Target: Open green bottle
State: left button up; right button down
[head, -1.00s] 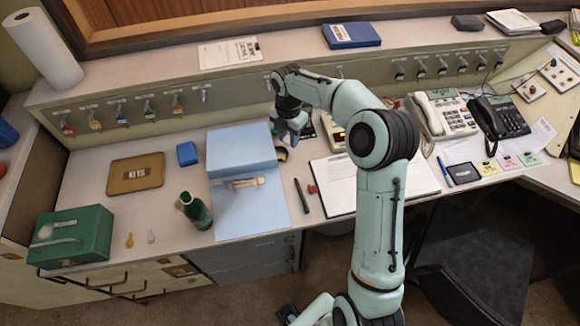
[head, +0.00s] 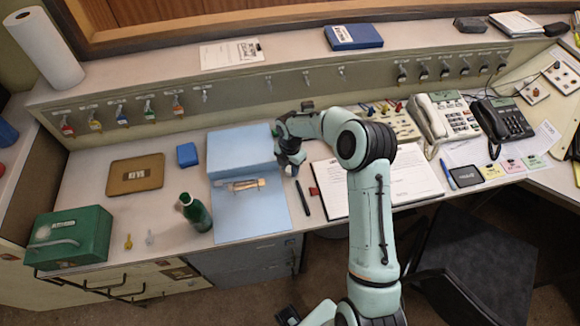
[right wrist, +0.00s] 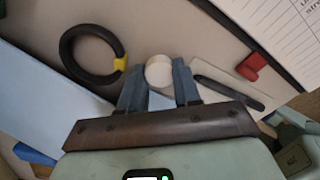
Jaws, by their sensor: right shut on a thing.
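My right gripper (head: 291,168) is over the desk at the right edge of the blue folder, well to the right of the bottle. In the right wrist view its two fingers (right wrist: 158,88) are shut on a small white round-ended thing (right wrist: 159,71). I cannot tell what this thing is; the arm hides it in the head view. My left gripper is not in view.
A black ring with a yellow mark (right wrist: 92,52) lies beside the right fingers. A dark pen (head: 302,198) and an open binder (head: 410,172) lie to the right.

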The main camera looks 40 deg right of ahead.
aim_at(290, 169)
jog(key=shift+f, duration=0.1)
jog(key=c, duration=1.1)
grip_release()
notch_tip(290, 169, up, 12)
jog(key=shift+r+p, duration=0.2)
jog(key=shift+p, duration=0.2)
